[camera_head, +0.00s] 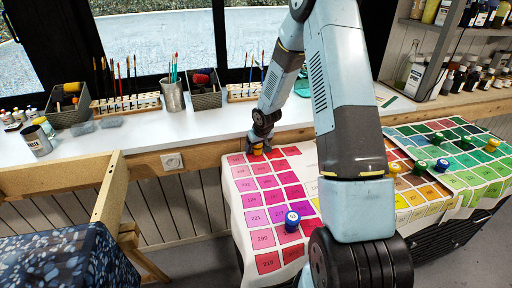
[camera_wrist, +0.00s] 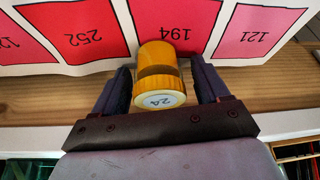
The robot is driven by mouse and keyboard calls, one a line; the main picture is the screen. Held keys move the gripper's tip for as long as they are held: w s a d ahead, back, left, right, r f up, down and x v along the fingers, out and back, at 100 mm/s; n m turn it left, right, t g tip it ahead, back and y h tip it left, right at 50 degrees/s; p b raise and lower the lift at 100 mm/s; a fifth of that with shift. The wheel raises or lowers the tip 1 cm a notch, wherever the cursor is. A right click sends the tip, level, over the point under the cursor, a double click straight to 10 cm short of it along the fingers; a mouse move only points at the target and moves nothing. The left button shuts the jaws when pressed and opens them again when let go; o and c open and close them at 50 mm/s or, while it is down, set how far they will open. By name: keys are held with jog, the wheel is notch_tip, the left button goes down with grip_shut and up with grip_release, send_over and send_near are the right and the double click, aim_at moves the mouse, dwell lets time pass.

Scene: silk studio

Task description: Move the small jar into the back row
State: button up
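A small yellow jar (camera_wrist: 160,75) with a pale lid marked 24 stands between the two fingers of my gripper (camera_wrist: 161,80) in the wrist view. It is by the red square numbered 194 at the edge of the colour chart (camera_wrist: 223,30). The fingers are on either side of the jar; whether they press on it is hard to tell. In the head view my gripper (camera_head: 258,147) is low at the far edge of the chart, and the jar is mostly hidden there.
A blue jar (camera_head: 292,222) stands on the pink squares nearer me. Yellow and green jars (camera_head: 420,168) stand on the charts at right. The white worktop (camera_head: 217,120) behind holds boxes, a brush cup (camera_head: 172,95) and paint sets.

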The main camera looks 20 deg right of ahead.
jog(key=s+r+h, duration=0.1)
jog(key=s+r, duration=0.6)
jog(key=r, duration=0.3)
jog(key=s+d+r+m+h, duration=0.1)
jog(key=s+r, duration=0.5)
jog(key=r, duration=0.4)
jog(key=s+r, duration=0.7)
jog(key=r, duration=0.4)
jog(key=s+r, duration=0.3)
jog(key=s, duration=0.7)
jog(key=s+a+r+m+t+y, duration=0.1)
jog(key=s+r, duration=0.3)
jog(key=s, duration=0.6)
jog(key=shift+s, duration=0.15)
jog(key=shift+c, duration=0.2)
